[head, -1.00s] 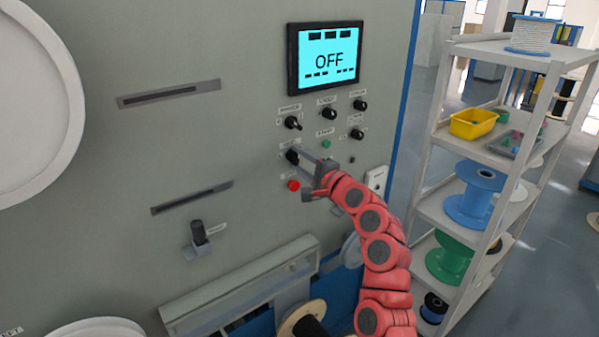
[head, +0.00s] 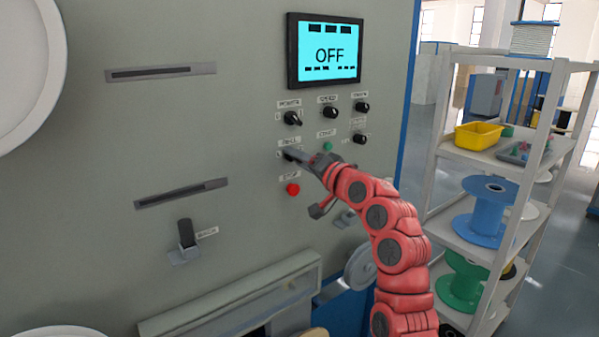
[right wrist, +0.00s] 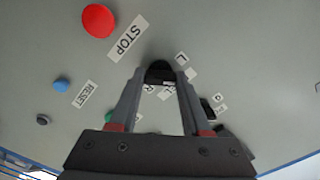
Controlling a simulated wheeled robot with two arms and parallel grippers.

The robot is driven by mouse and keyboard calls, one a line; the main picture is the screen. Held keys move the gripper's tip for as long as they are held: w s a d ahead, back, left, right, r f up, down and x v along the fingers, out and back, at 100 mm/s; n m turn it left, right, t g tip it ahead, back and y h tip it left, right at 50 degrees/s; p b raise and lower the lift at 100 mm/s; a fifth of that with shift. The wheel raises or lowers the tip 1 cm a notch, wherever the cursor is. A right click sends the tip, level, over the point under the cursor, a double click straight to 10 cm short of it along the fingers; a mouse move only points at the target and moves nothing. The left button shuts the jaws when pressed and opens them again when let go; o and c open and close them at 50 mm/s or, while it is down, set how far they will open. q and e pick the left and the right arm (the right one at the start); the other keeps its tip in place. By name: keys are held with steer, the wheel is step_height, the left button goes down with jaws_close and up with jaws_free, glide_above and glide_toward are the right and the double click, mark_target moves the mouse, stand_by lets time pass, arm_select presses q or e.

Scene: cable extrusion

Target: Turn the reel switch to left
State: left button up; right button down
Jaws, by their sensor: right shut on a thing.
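The reel switch is a small black knob (head: 287,154) on the grey machine panel, under a small label. My right gripper (head: 296,156) reaches it from the right and is shut on it. In the right wrist view the fingertips of the right gripper (right wrist: 161,80) close on the two sides of the black reel switch (right wrist: 160,70). Small L and R labels sit near it; the gripper partly hides its pointer, so I cannot tell its angle. My left gripper is not in view.
A screen (head: 325,52) reads OFF above several black knobs. A red stop button (head: 292,189) sits just below the reel switch and a green button (head: 328,147) to its upper right. A white shelf (head: 440,140) with spools stands at the right.

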steer(key=shift+f+n+b, duration=0.1)
steer(key=shift+n+b, duration=0.45)
steer(key=shift+n, duration=0.05)
steer(key=shift+c, duration=1.8)
jaws_free()
steer(key=b+v, duration=0.2)
steer(key=v, duration=1.5)
steer(key=shift+s+d, duration=0.15)
